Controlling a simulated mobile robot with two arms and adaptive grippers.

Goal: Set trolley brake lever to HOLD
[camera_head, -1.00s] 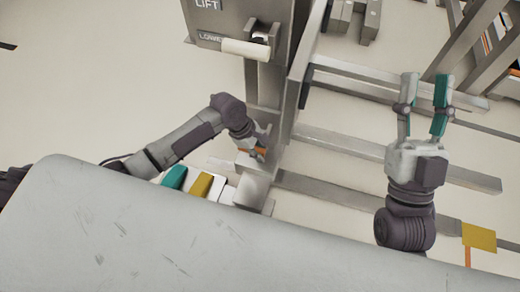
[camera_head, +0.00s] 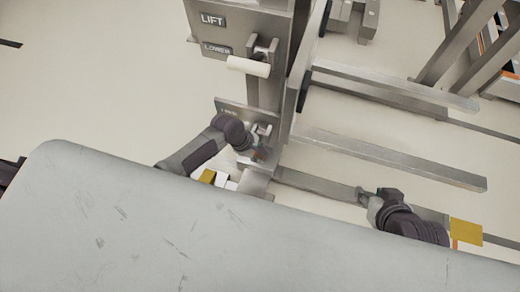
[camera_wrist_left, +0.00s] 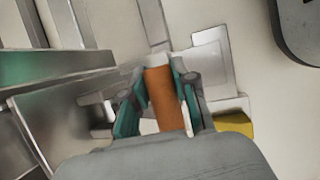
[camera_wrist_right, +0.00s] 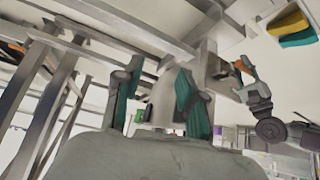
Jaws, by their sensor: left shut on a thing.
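The brake lever shows as an orange handle (camera_wrist_left: 164,100) with a pale end in the left wrist view. My left gripper (camera_wrist_left: 160,78) is shut on it, with a teal finger on each side. In the head view my left gripper (camera_head: 260,148) is low on the trolley post, beside a metal plate (camera_head: 232,107) whose label is partly hidden by my arm. The lever's setting cannot be read. The orange handle also shows in the right wrist view (camera_wrist_right: 244,65). My right gripper (camera_wrist_right: 158,95) is open and empty, its fingers apart; in the head view it is low at the right.
Above the lever, a panel with LIFT and LOWER labels (camera_head: 213,20) carries a white roller handle (camera_head: 248,67). Long metal rails (camera_head: 390,157) run to the right. A yellow block (camera_head: 208,176) lies below my left arm, and a yellow tag (camera_head: 466,232) stands at the right.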

